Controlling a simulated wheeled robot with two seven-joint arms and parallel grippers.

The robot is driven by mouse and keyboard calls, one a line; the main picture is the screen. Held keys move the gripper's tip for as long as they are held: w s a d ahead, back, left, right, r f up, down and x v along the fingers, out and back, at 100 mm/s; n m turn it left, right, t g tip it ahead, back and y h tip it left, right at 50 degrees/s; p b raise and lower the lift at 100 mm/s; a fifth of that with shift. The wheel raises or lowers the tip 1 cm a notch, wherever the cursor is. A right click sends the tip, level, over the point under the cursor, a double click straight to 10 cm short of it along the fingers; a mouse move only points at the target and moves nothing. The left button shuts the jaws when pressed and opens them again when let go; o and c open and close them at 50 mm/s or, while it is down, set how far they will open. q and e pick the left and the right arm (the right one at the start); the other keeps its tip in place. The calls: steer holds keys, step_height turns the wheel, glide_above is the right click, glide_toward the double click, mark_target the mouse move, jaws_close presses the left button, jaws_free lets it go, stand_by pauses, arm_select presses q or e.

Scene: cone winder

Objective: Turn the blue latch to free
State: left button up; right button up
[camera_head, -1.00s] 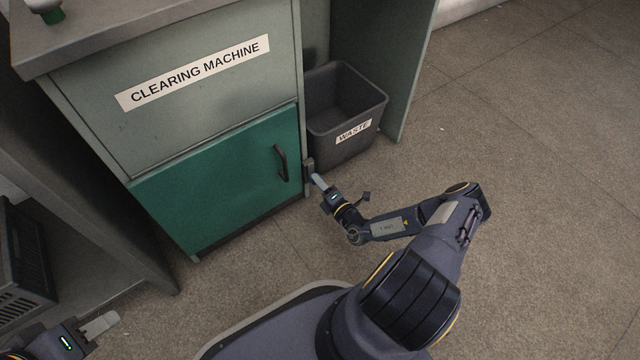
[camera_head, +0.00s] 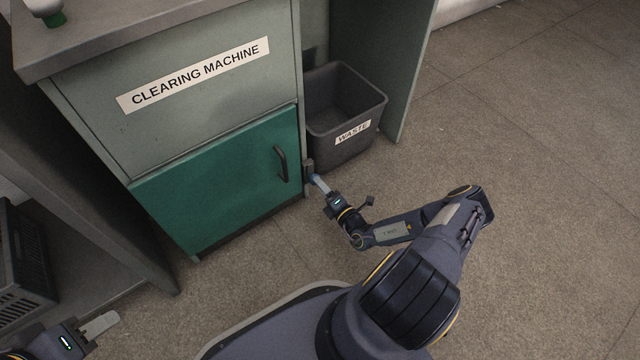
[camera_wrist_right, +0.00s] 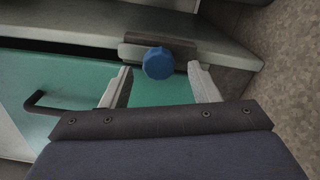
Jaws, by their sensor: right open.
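The blue latch (camera_wrist_right: 158,63) is a round ribbed knob on a dark bracket (camera_wrist_right: 190,50) at the edge of the clearing machine's green door (camera_wrist_right: 165,92). My right gripper (camera_wrist_right: 159,70) is open, with one finger on each side of the knob in the picture and visible gaps. The fingertips appear short of the knob, and I see no contact. In the head view my right gripper (camera_head: 320,183) points at the latch. My left gripper (camera_head: 100,326) is at the lower left, away from the machine.
The green door (camera_head: 220,185) has a dark handle (camera_head: 281,163) and looks closed. A grey waste bin (camera_head: 345,115) stands just behind the latch, to the right of the machine. A dark crate (camera_head: 22,255) is at the left. The floor at right is clear.

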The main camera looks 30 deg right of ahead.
steer(key=s+p, duration=0.1)
steer(key=s, duration=0.5)
steer(key=shift+d+p, duration=0.2)
steer(key=shift+p, duration=0.15)
steer(key=shift+r, duration=0.1)
steer(key=w+a+r+n+g+y, duration=0.1)
steer(key=a+r+n+g+y, duration=0.4)
steer(key=r+n, duration=0.5)
steer(key=w+a+r+n+g+y, duration=0.1)
steer(key=a+r+n+g+y, duration=0.1)
steer(key=r+n+y, duration=0.65)
steer(key=s+a+r+n+g+h, duration=0.1)
steer(key=s+a+r+n+g, duration=0.25)
steer(key=r+n, duration=0.35)
steer(key=s+a+r+n+g+h, duration=0.25)
steer(key=r+n+g, duration=0.25)
steer(key=r+n, duration=0.25)
steer(key=s+r+n+t+h+p, duration=0.1)
steer(key=s+r+n+t+h, duration=0.1)
steer(key=s+r+n+h, duration=0.45)
steer(key=s+r+n+t+h, duration=0.1)
steer(key=s+r+n, duration=0.3)
steer(key=s+n, duration=0.5)
step_height(320, 180, up, 38)
steer(key=p, duration=3.8)
steer(key=shift+d+f, duration=0.2)
steer(key=shift+d, duration=0.05)
